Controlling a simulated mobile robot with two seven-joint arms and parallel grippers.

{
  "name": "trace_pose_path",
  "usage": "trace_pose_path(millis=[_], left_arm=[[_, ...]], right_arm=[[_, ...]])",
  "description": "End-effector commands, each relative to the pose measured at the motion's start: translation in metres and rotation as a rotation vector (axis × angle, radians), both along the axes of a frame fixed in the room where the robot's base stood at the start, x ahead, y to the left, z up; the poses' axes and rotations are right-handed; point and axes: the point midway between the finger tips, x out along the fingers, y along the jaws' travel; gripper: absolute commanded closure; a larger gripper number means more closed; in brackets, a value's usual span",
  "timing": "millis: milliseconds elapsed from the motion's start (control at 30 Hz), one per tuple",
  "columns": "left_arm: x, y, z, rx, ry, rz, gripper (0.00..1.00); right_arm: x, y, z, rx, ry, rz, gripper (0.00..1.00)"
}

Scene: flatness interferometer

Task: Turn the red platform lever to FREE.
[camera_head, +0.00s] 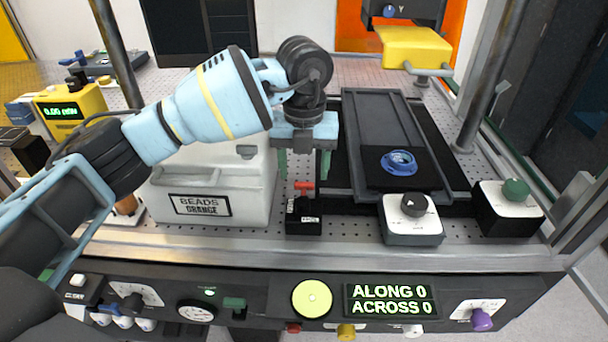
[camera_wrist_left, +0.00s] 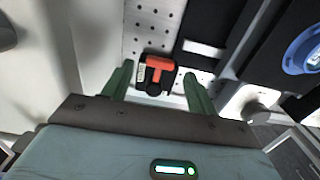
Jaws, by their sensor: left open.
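The red platform lever (camera_head: 304,186) sits on top of a small black block (camera_head: 303,223) with a white label, standing on the perforated bench. In the left wrist view the lever (camera_wrist_left: 160,67) is a red-orange T shape, and the label on its block is too small to read. My left gripper (camera_head: 304,168) hangs above the lever with its two green fingers apart and empty. In the left wrist view the gripper (camera_wrist_left: 160,74) has one finger on either side of the lever in the picture, with no contact visible. My right gripper is in neither view.
A white box labelled BEADS ORANGE (camera_head: 240,213) stands left of the lever block. To the right are a black platform with a blue ring (camera_head: 399,162), a dark-knobbed unit (camera_head: 413,228) and a green-knobbed unit (camera_head: 508,212). The front panel display (camera_head: 390,301) reads ALONG 0, ACROSS 0.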

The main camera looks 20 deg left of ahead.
Motion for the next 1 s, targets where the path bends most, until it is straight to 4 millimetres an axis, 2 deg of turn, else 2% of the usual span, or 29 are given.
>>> trace_pose_path(millis=[200,567,900,1000], left_arm=[[0.0,0.0,-0.022,-0.001,-0.001,0.0,0.42],[0.0,0.0,-0.027,0.0,-0.002,0.0,0.42],[0.0,0.0,-0.026,0.0,-0.002,0.0,0.86],[0.0,0.0,-0.026,0.0,-0.002,-0.002,0.86]], right_arm=[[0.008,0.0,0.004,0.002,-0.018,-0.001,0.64],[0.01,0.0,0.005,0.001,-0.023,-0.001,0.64],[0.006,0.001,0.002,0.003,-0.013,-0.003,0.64],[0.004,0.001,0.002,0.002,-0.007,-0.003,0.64]])
